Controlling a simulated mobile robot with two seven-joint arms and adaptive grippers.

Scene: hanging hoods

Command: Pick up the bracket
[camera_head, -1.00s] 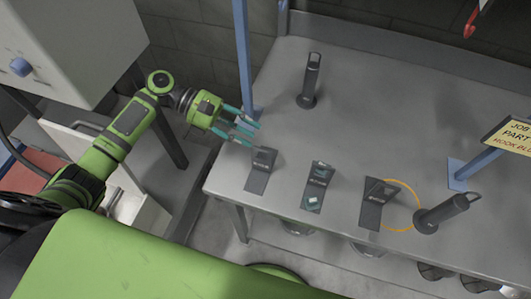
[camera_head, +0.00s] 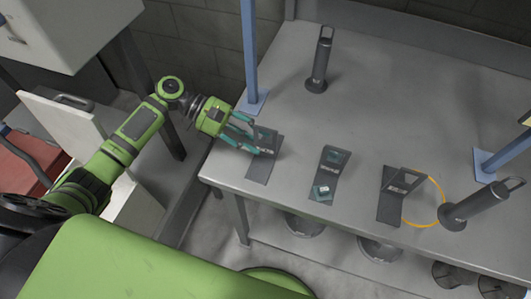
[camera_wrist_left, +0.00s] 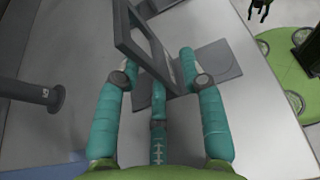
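A dark bracket (camera_head: 263,157) with an upright plate and a flat foot stands near the left end of the grey table. My left gripper (camera_head: 252,140) is at its upright plate. In the left wrist view, the bracket (camera_wrist_left: 214,62) has its tilted upright frame between the teal fingers of my left gripper (camera_wrist_left: 160,75). The fingers are spread, and I cannot tell whether any of them touches it.
A dark cylinder with a loop handle (camera_head: 319,62) stands at the back of the table (camera_head: 410,110). Another (camera_head: 478,207) stands by the orange ring (camera_head: 437,212) at right. A blue post (camera_head: 249,50) rises behind my left gripper. The table's middle is clear.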

